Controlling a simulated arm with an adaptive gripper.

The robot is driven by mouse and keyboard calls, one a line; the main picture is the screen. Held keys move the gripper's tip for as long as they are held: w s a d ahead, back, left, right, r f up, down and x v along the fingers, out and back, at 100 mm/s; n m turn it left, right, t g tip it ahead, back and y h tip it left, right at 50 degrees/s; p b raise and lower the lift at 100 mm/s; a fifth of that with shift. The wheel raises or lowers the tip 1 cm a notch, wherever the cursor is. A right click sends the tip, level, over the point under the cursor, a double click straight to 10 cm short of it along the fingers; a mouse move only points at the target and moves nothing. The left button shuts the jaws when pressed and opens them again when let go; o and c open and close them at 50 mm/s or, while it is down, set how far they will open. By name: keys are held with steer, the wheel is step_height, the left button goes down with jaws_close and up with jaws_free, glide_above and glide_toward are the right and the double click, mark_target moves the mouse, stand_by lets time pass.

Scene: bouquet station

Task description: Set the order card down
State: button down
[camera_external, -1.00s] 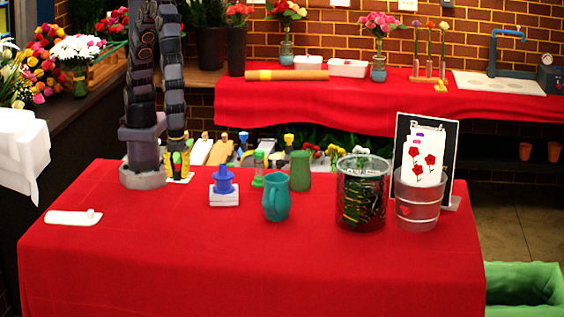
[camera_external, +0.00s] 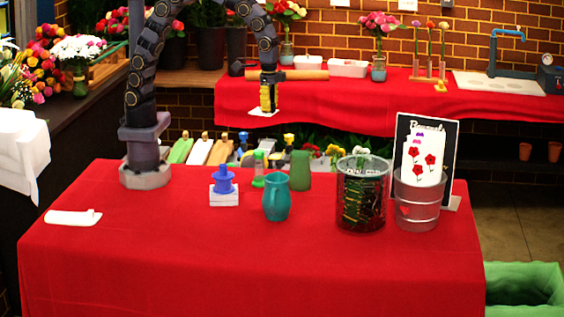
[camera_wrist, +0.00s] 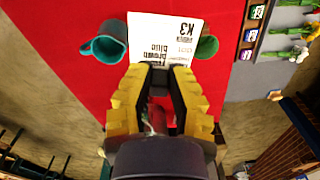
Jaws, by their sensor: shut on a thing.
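The order card (camera_external: 264,113) is a white sheet held in the air by my gripper (camera_external: 268,98), behind the red table's back edge in the external view. In the wrist view the card (camera_wrist: 165,38) shows black print reading "K3", "brown" and "blue". My yellow-padded gripper (camera_wrist: 160,72) is shut on the card's near edge, and the card extends beyond the fingertips. Nothing is seen touching the card except my gripper.
A white plate (camera_external: 72,217) lies left. The front is clear.

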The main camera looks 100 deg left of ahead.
steer(key=w+a+r+n, duration=0.1)
steer(key=a+r+n, duration=0.2)
steer(key=a, duration=0.4)
steer(key=shift+w, duration=0.15)
steer(key=shift+d, duration=0.2)
